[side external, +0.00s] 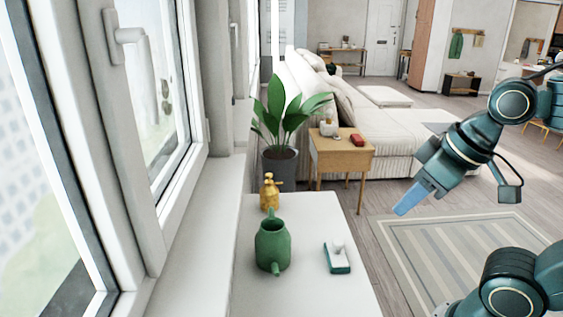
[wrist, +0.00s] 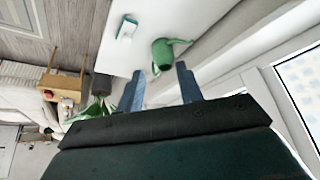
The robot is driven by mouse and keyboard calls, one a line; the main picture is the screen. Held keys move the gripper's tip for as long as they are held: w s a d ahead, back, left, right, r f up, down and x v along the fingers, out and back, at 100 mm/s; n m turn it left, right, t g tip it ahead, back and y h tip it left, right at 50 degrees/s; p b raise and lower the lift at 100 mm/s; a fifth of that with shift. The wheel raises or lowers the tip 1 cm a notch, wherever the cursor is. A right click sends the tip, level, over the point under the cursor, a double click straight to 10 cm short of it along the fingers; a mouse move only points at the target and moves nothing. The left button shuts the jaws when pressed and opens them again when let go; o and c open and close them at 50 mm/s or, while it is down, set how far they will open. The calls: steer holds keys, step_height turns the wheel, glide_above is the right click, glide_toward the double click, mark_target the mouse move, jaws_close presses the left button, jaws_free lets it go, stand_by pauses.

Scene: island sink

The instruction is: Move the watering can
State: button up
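The green watering can (side external: 272,248) stands upright on the white table (side external: 300,290), beside the window ledge. It also shows in the wrist view (wrist: 162,54), just beyond the fingertips and apart from them. My gripper (side external: 413,198) is in the air to the right of the table in the side view, well away from the can. Its two blue fingers are spread apart with nothing between them in the wrist view (wrist: 160,80).
A yellow sprayer (side external: 269,195) stands behind the can. A teal and white brush (side external: 337,257) lies to its right. A potted plant (side external: 282,130) and wooden side table (side external: 340,155) stand beyond. The window wall bounds the table's left.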

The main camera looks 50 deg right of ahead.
steer(key=c, duration=0.6)
steer(key=shift+w+r, duration=0.2)
jaws_close()
steer(key=w+d+r+m+g, duration=0.1)
steer(key=w+d+r+m, duration=0.1)
steer(key=w, duration=1.1)
steer(key=w+d+r+m+g, duration=0.2)
steer(key=w+d, duration=0.1)
steer(key=w, duration=1.1)
steer(key=w+d+f+m+g, duration=0.1)
steer(key=w+d+f, duration=0.3)
steer(key=w+f, duration=0.5)
steer(key=w+d+f+m+g, duration=0.1)
steer(key=w+d+f+m, duration=0.2)
steer(key=w+f, duration=0.6)
step_height(320, 180, down, 4)
steer(key=shift+w+d+f+m+g, duration=0.15)
steer(key=shift+d+m+g, duration=0.2)
steer(key=shift+d, duration=0.45)
